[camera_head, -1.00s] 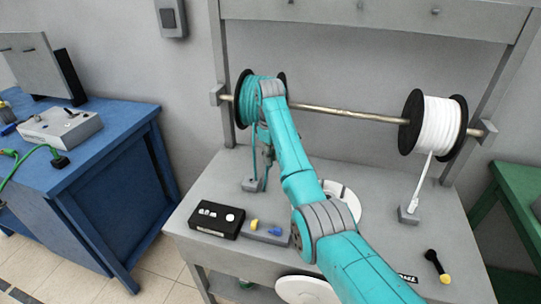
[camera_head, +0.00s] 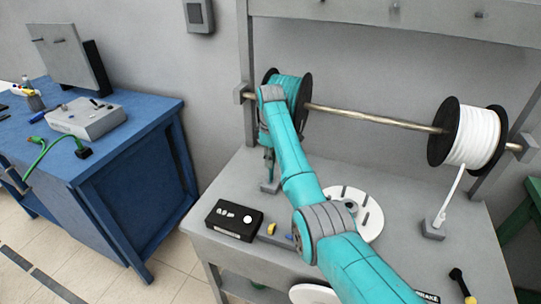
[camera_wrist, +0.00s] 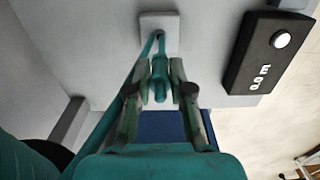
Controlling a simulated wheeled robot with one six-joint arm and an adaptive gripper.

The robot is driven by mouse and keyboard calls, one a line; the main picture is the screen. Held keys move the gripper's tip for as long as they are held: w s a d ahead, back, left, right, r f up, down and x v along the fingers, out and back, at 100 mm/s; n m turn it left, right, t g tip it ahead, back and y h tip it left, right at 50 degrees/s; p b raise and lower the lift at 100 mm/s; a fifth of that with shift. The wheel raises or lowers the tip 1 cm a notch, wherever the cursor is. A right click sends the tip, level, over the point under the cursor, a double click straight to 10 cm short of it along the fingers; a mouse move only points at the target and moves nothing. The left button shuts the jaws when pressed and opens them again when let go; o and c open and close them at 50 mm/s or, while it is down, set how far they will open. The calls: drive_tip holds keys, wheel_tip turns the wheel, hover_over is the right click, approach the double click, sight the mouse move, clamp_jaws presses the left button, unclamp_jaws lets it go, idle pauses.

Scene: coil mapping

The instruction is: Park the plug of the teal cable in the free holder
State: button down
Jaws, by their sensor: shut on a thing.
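A teal cable spool (camera_head: 291,92) hangs at the left of the rod. Its teal cable (camera_wrist: 107,124) runs to a small grey holder block (camera_head: 270,187) on the bench, also in the wrist view (camera_wrist: 172,24). My gripper (camera_head: 268,158) points down just above that block. In the wrist view my gripper (camera_wrist: 161,70) is shut on the teal plug (camera_wrist: 160,90), held between both fingers. The plug's far end lines up with the block's dark hole; I cannot tell whether it sits in it. A white plug (camera_head: 441,216) stands in another grey holder (camera_head: 433,231) at the right.
A slotted white disc (camera_head: 369,229) lies behind my arm. A white spool (camera_head: 474,137) hangs right. A black-yellow tool (camera_head: 460,281) lies front right. A blue table (camera_head: 125,170) stands left.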

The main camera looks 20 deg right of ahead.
sight(271, 182)
drive_tip(key=shift+f, duration=1.3)
drive_tip(key=shift+f, duration=0.1)
drive_tip(key=shift+f, duration=1.05)
drive_tip(key=shift+f, duration=1)
drive_tip(key=c, duration=1)
unclamp_jaws()
drive_tip(key=shift+o, duration=0.2)
wheel_tip(271, 182, up, 12)
